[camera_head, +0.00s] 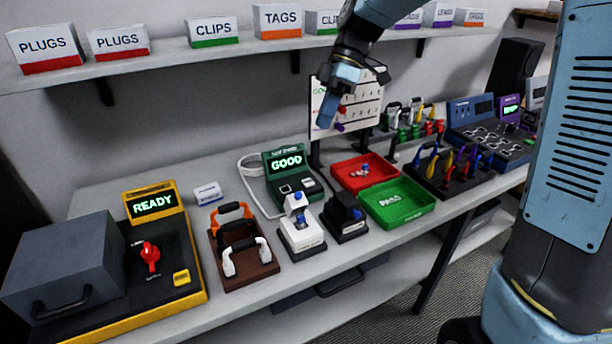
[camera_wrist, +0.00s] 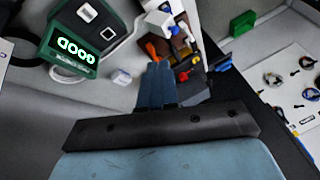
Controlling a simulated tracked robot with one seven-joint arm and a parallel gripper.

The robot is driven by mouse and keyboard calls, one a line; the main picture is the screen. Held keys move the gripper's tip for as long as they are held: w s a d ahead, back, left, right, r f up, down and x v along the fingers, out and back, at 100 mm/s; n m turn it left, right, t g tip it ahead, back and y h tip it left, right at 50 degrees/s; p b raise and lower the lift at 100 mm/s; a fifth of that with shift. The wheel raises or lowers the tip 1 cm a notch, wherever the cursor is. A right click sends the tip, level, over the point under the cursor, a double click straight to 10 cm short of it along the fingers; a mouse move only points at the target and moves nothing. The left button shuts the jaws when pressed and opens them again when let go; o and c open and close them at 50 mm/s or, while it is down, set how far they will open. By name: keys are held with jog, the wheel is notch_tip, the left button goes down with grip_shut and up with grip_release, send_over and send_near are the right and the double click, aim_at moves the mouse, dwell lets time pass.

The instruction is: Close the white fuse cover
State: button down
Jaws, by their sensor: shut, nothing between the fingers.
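A white fixture on a black base (camera_head: 301,238) stands at the front middle of the bench, with a raised white upper part and a blue piece on top. I take it to be the fuse holder, but cannot tell for sure which part is its cover or how far it is open. A similar black fixture (camera_head: 346,222) stands right beside it. A green tester (camera_head: 287,170) behind them reads GOOD; it also shows upside down in the wrist view (camera_wrist: 80,45). My gripper (camera_head: 324,122) is shut and empty, high above the bench, apart from both fixtures.
A red tray (camera_head: 335,170) and green tray (camera_head: 372,208) lie right of the fixtures. A brown rack (camera_head: 246,276) with orange and white handles is to the left. A white board (camera_head: 368,112) stands behind my gripper, and a shelf of boxes (camera_head: 150,66) hangs above.

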send_near(296, 203)
notch_tip(296, 203, down, 3)
jog(key=a, duration=0.2)
jog(key=shift+s+d+f+n, duration=0.1)
jog(key=shift+s+f+n, duration=0.2)
jog(key=shift+s, duration=0.05)
jog(key=shift+d, duration=0.15)
dwell(0.4)
jog(key=shift+s+d, duration=0.1)
jog(key=shift+s, duration=0.25)
jog(key=shift+s+d+t+y, duration=0.1)
jog(key=shift+s+t+y, duration=0.1)
jog(key=shift+t+y, duration=0.2)
